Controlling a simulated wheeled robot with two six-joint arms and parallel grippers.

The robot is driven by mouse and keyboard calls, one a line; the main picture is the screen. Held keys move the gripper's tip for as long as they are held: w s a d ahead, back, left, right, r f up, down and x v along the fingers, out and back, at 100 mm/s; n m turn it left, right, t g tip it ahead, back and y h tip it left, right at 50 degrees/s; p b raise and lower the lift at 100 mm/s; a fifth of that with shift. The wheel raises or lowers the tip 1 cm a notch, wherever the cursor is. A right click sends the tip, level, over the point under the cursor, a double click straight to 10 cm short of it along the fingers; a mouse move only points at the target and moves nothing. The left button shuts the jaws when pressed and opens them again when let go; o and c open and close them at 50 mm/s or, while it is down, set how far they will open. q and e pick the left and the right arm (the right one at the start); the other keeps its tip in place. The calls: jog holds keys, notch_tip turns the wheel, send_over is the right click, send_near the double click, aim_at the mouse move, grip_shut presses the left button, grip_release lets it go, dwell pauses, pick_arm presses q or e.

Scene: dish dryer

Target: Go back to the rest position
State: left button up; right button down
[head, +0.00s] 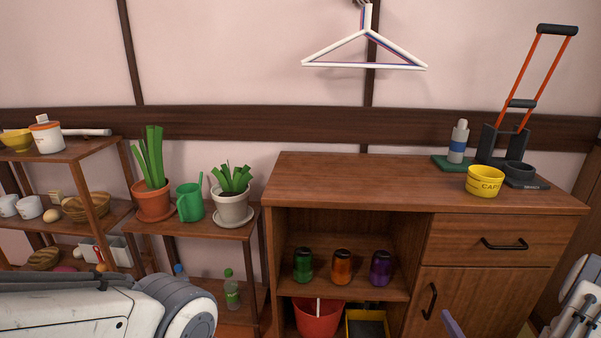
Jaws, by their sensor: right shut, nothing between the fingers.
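My left arm (110,305) comes in from the lower left, in front of the shelves. Its gripper is out of the frame. My right arm (572,305) shows at the lower right edge. Only a small purple-grey tip of my right gripper (452,326) shows at the bottom edge, in front of the cabinet door. It is shut with nothing held. The rest of it is cut off by the frame.
Potted plants (153,200) and shelves with dishes stand left. A hanger (365,45) hangs above.

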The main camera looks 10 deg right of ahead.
jog(key=w+a+r+n+g+y, duration=0.1)
jog(key=w+a+n+g+y, duration=0.4)
jog(key=w+a+n, duration=0.55)
jog(key=a+r+n+g+h, duration=0.1)
jog(key=a+r+n+g, duration=0.15)
jog(key=a, duration=0.35)
jog(key=a+r+n+g+h, duration=0.1)
jog(key=a+r+n+g, duration=0.15)
jog(key=a, duration=0.25)
jog(key=s+a+r+n+g, duration=0.3)
jog(key=s+a+r+n, duration=0.2)
jog(key=s+a, duration=0.6)
jog(key=s+a+r+n+g, duration=0.2)
jog(key=s+a+n, duration=0.15)
jog(key=s, duration=0.45)
jog(key=s+a+r+n+g, duration=0.2)
jog(key=s+a+r+n, duration=0.15)
jog(key=s, duration=0.55)
notch_tip(320, 180, up, 30)
jog(key=p, duration=3)
jog(key=shift+s+f+m, duration=0.15)
jog(key=shift+s+m, duration=0.05)
jog(key=shift+m, duration=0.25)
